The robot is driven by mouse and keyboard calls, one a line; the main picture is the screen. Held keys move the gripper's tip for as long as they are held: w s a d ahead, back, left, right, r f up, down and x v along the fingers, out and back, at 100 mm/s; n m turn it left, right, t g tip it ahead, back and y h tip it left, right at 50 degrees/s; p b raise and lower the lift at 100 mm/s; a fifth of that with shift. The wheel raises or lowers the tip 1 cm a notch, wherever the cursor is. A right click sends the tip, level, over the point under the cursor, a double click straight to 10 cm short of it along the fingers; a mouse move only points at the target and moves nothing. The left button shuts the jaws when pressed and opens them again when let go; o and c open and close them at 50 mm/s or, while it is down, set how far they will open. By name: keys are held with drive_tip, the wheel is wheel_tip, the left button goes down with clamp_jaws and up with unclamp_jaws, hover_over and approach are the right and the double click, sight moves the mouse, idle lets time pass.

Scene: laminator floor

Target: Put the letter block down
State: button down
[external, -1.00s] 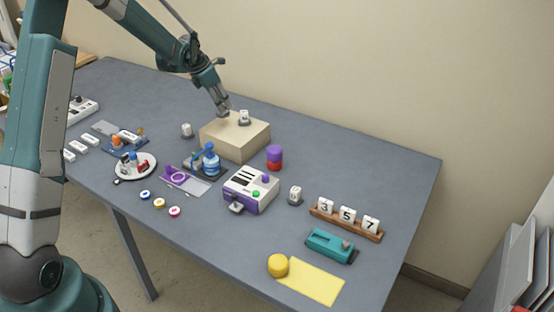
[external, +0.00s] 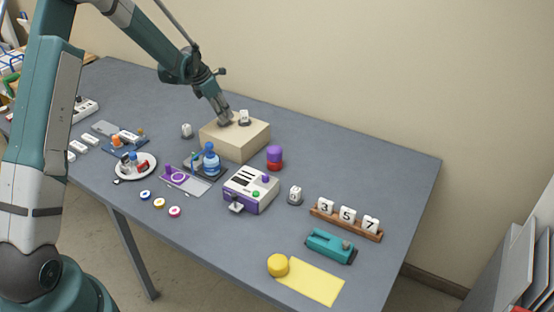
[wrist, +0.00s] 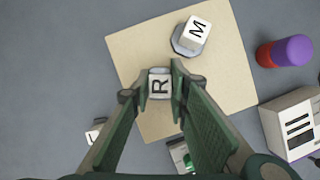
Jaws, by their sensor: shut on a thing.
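A white letter block marked R (wrist: 160,85) sits between my gripper's fingertips in the wrist view. My gripper (external: 226,120) is shut on it, over the top of the beige box (external: 236,147). The fingers hide the held block in the external view, and I cannot tell whether it touches the box top. A second white block, marked M (wrist: 198,30), sits on a grey base on the same box, beside the held block and apart from it. It also shows in the external view (external: 244,116).
A red and purple cylinder (external: 274,158) stands right of the box. A white and purple machine (external: 250,190) and a blue bottle (external: 210,161) stand in front. Another block on a base (external: 187,130) is to the left. The box's front top is bare.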

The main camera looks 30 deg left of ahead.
drive_tip(key=shift+f, duration=0.1)
drive_tip(key=c, duration=2.2)
unclamp_jaws()
drive_tip(key=shift+r, duration=0.2)
drive_tip(key=v, duration=1.2)
drive_tip(key=shift+s, duration=0.1)
